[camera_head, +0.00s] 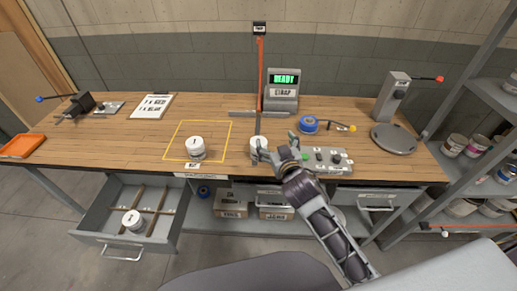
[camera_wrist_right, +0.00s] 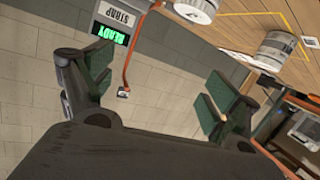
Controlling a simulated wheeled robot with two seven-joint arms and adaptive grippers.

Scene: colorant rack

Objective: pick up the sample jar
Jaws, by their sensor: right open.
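Three similar white-lidded jars show in the head view; I cannot tell which is the sample jar. One jar (camera_head: 195,147) stands inside the yellow outline on the bench, and it also shows in the right wrist view (camera_wrist_right: 275,50). A second jar (camera_head: 255,141) stands right of the outline, partly hidden by my right gripper (camera_head: 275,145). It appears at the top edge of the wrist view (camera_wrist_right: 196,8). A third jar (camera_head: 132,219) sits in the open drawer. My right gripper is open, with nothing between its fingers in the wrist view (camera_wrist_right: 152,90). My left gripper is not in view.
A strapping device (camera_head: 283,90) with a green READY display stands behind the second jar. A blue tape roll (camera_head: 309,124) and a grey control box (camera_head: 328,160) lie to the right. The open drawer (camera_head: 102,210) juts out at front left. Shelves (camera_head: 473,190) stand at right.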

